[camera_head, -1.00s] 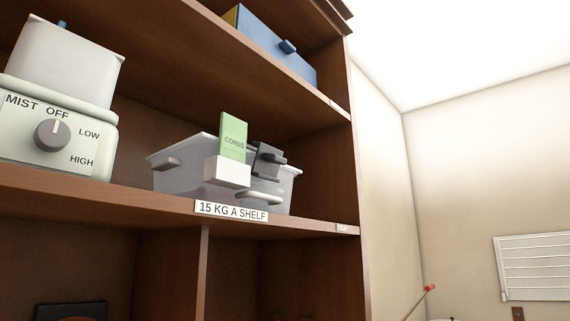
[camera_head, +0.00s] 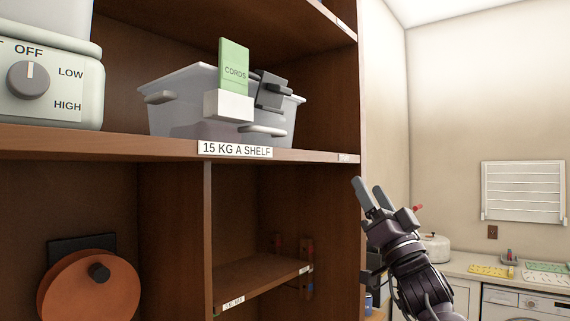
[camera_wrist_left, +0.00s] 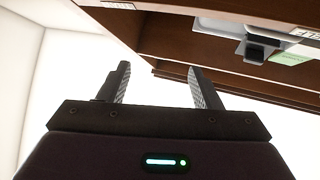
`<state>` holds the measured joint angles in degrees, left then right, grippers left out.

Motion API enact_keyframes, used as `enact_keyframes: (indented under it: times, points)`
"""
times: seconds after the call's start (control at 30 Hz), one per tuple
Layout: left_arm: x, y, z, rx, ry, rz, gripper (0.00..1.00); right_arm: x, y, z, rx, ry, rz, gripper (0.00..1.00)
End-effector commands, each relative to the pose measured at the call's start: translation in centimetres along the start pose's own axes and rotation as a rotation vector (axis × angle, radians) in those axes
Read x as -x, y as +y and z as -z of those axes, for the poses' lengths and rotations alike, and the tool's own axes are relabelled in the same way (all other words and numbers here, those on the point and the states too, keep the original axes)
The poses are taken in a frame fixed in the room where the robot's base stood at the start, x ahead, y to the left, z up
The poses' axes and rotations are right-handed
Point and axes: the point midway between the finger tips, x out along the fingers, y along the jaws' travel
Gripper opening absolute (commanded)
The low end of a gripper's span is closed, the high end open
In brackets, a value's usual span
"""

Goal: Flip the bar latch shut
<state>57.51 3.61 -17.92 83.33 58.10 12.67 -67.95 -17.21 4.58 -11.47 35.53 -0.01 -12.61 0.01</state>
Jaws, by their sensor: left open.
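A clear grey bin (camera_head: 180,105) stands on the shelf with a dark grey latch-like piece (camera_head: 270,92) at its right front; I take this as the bar latch. Its exact position is hard to tell. It also shows in the left wrist view (camera_wrist_left: 262,48), at the upper right beyond the fingers. My left gripper (camera_head: 368,188) is open and empty, in front of the cabinet's right edge, lower than the bin and to its right. In the left wrist view the two fingers (camera_wrist_left: 158,72) stand apart with nothing between them. My right gripper is not in view.
A green CORDS card (camera_head: 233,65) rises from a white holder (camera_head: 229,105) on the bin's front. The shelf edge (camera_head: 110,143) runs below the bin. A dial appliance (camera_head: 50,85) stands left. Open air lies right of the cabinet, before a counter (camera_head: 465,268).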

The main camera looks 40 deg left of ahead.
Motion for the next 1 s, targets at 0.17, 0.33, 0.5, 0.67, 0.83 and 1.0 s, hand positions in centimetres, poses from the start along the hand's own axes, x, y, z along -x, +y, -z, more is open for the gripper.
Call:
enact_keyframes:
  times: [0.17, 0.33, 0.5, 0.67, 0.83, 1.0]
  points:
    - [-5.0, -11.6, 3.6, 0.023, -0.083, 0.240, 0.58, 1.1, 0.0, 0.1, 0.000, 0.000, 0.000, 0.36]
    - [-6.2, -16.1, 4.3, 0.028, -0.130, 0.327, 0.58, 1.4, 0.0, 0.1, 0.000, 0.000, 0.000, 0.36]
    - [-7.9, -17.2, 4.2, 0.026, -0.138, 0.337, 0.58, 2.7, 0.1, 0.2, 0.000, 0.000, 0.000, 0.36]
    - [-10.5, -18.1, 4.0, 0.024, -0.136, 0.336, 0.58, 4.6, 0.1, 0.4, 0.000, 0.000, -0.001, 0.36]
    - [-12.6, -18.7, 3.5, 0.025, -0.136, 0.335, 0.58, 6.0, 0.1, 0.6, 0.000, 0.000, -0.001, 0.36]
    - [-13.4, -19.0, 3.2, 0.027, -0.135, 0.333, 0.58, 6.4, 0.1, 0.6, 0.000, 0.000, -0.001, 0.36]
